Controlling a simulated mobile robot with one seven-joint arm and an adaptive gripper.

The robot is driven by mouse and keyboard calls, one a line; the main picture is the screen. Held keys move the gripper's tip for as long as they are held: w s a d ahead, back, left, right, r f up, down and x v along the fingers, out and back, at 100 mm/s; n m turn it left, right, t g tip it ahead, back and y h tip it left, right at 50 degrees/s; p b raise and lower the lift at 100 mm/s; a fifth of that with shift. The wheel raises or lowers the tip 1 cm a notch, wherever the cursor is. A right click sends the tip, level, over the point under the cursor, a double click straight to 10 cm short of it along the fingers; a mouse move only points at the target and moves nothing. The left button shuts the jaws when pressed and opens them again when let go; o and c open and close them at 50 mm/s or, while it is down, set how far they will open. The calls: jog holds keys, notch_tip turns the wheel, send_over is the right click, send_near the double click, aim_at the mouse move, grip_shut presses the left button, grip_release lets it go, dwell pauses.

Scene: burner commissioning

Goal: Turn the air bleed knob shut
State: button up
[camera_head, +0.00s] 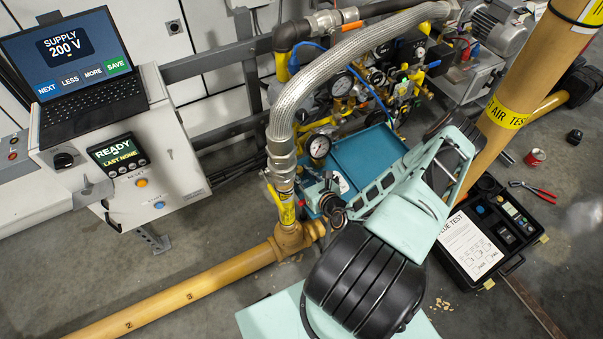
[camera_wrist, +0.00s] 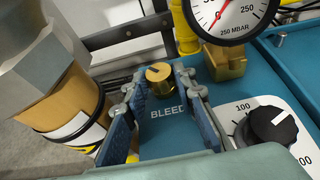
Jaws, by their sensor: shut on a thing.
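In the head view my gripper (camera_head: 331,203) reaches down at the front of the blue panel (camera_head: 372,155), beside the hose's lower end. The knob cannot be made out in that view.
A pressure gauge (camera_wrist: 233,15) stands close behind the knob. A black dial (camera_wrist: 272,128) is at right. A thick brass-coloured fitting (camera_wrist: 62,95) stands close at left. In the head view a braided hose (camera_head: 330,68) arches overhead and a yellow pipe (camera_head: 190,290) runs along the floor.

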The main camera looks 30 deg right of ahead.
jog(key=o, duration=0.9)
jog(key=shift+c, duration=0.2)
jog(key=shift+d, duration=0.1)
